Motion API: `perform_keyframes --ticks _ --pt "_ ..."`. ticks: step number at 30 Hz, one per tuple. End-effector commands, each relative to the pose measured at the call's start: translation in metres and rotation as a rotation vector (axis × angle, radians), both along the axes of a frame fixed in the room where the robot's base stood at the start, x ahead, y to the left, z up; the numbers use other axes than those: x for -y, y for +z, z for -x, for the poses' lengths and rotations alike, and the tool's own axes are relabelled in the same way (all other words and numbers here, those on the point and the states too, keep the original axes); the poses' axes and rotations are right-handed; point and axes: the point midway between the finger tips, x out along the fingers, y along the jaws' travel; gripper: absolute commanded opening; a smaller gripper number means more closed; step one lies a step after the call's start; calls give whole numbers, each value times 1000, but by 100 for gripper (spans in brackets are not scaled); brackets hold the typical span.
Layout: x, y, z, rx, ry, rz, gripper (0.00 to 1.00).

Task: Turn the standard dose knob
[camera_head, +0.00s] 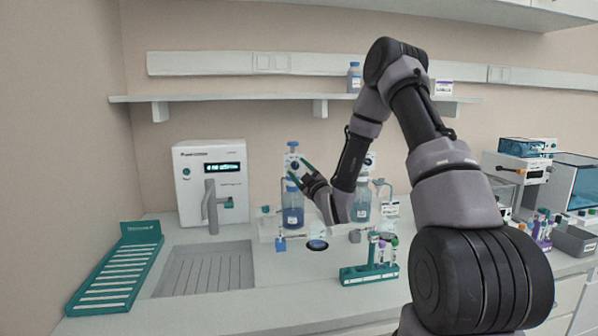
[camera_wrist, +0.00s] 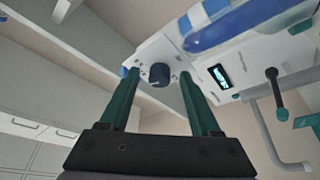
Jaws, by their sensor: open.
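A white dispenser head with a dark round knob (camera_wrist: 160,75) shows in the wrist view. This knob appears between the two teal fingertips of my gripper (camera_wrist: 159,80), with space on both sides. My gripper (camera_head: 298,171) is open and empty at the left dispenser (camera_head: 292,202), which has a blue bottle, in the head view. Whether the fingers reach around the knob or stop short of it, I cannot tell. No label naming the dose is readable.
A white machine (camera_head: 211,180) with a screen and spout stands left of the dispensers. A teal rack (camera_head: 120,270) lies at the bench's left. A small teal tube stand (camera_head: 369,272) is in front. A shelf (camera_head: 230,98) runs above the bench.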

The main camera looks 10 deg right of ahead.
Motion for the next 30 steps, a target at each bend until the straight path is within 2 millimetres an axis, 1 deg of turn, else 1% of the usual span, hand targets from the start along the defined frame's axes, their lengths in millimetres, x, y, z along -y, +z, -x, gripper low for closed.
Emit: perform_keyframes --ticks 2,5,8,15,18,23,30 --pt "1 -1 2 -1 -1 0 64" --pt "4 -4 11 -3 -1 -1 64" --pt "9 -8 27 -3 -1 -1 64" --pt "22 -23 72 -5 -2 -1 64" --pt "26 -27 86 -4 -2 -1 64" --pt "29 -29 98 -2 -1 -1 64" --pt "29 -29 100 0 0 0 64"
